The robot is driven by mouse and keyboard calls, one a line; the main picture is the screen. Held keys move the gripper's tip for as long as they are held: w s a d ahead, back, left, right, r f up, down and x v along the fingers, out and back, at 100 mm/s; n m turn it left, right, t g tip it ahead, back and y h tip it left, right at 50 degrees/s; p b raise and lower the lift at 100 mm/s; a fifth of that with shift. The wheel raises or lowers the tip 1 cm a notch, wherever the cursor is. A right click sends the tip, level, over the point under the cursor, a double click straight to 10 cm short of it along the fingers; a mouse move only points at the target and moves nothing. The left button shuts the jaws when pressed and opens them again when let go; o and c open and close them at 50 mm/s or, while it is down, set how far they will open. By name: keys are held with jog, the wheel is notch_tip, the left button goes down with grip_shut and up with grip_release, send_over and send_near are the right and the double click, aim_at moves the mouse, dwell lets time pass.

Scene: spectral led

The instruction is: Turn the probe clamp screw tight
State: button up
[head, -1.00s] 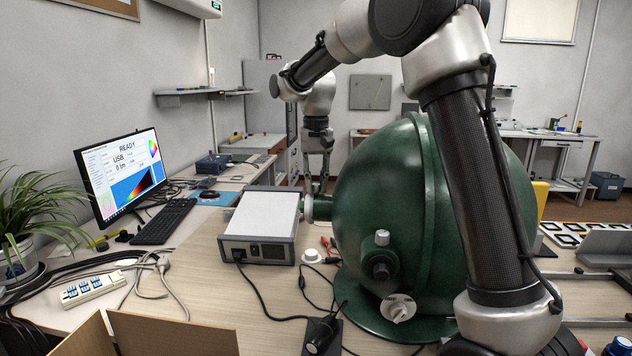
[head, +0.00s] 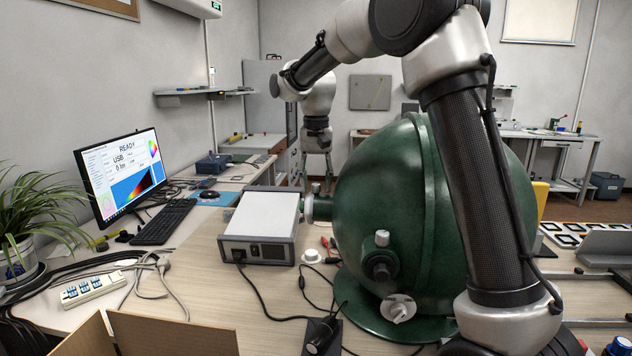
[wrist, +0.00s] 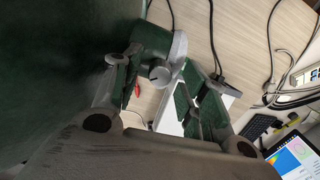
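The probe clamp screw (wrist: 160,76) is a small silver knob with a dark line across its face. It sits on the short green side port (wrist: 152,38) of the big green sphere (head: 385,190). In the head view the screw (head: 316,187) stands upright on the port, below my gripper (head: 318,158). In the wrist view my gripper (wrist: 158,64) is open. Its two fingers are spread left and right of the screw, with gaps on both sides, and hold nothing. The head view shows the fingers small and unclear; the exact height above the screw is hard to tell.
A white-topped instrument box (head: 263,222) stands just left of the port. Red leads (head: 330,246) and black cables lie on the table near it. A monitor (head: 122,175) and keyboard (head: 164,221) are farther left. The sphere closely bounds the port's right side.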

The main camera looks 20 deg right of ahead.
aim_at(316, 184)
notch_tip(316, 184, up, 12)
dwell(0.6)
dwell(0.5)
